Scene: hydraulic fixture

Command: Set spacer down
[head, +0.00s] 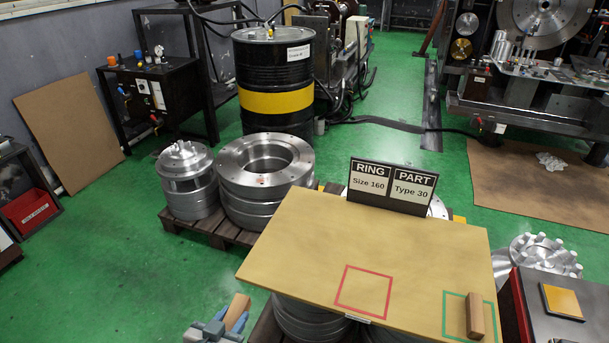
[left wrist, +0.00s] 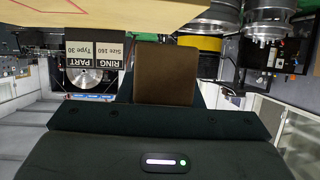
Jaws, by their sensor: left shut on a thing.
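My left gripper (head: 220,328) is at the bottom edge of the head view, left of the tan board. It is shut on a brown wooden spacer (head: 237,311), which sticks up from the jaws, tilted. The held spacer shows as a dark brown block in the left wrist view (left wrist: 165,75). It is apart from the tan board (head: 370,240), which also shows in the left wrist view (left wrist: 110,15). A second brown block (head: 474,315) stands on the board inside the green outline (head: 454,298). The red outline (head: 363,290) is empty. My right gripper is out of view.
A black sign (head: 391,185) reading "RING Size 160, PART Type 30" stands at the board's back edge. Metal rings (head: 266,165) on a pallet stand behind it. A dark box with a yellow panel (head: 562,302) is right of the board. The board's middle is clear.

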